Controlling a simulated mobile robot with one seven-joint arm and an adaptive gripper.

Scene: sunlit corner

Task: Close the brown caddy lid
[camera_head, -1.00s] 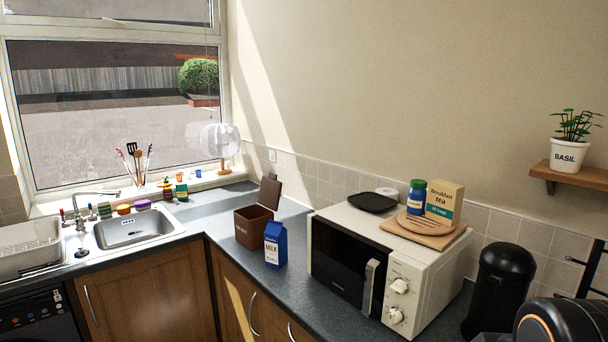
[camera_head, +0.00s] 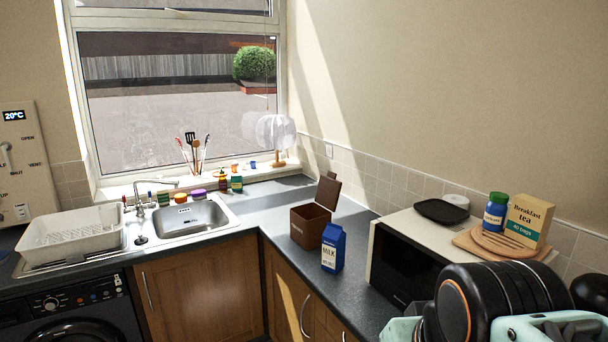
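The brown caddy (camera_head: 308,228) stands on the dark worktop in the corner, between the sink and the microwave. Its brown lid (camera_head: 328,191) is open, raised at the back of the caddy and leaning slightly back. The inside of the caddy is hard to make out. A blue milk carton (camera_head: 332,249) stands upright just in front and to the right, overlapping the caddy's right front corner in this view. My black arm with an orange ring shows at the lower right, well apart from the caddy. My gripper's fingers are not visible.
The microwave (camera_head: 400,268) stands right of the carton, with a black plate, blue jar and tea box (camera_head: 528,220) on top. The sink (camera_head: 190,219) and white dish rack (camera_head: 72,238) are at left. A lamp (camera_head: 276,134) stands on the sill. Worktop left of the caddy is clear.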

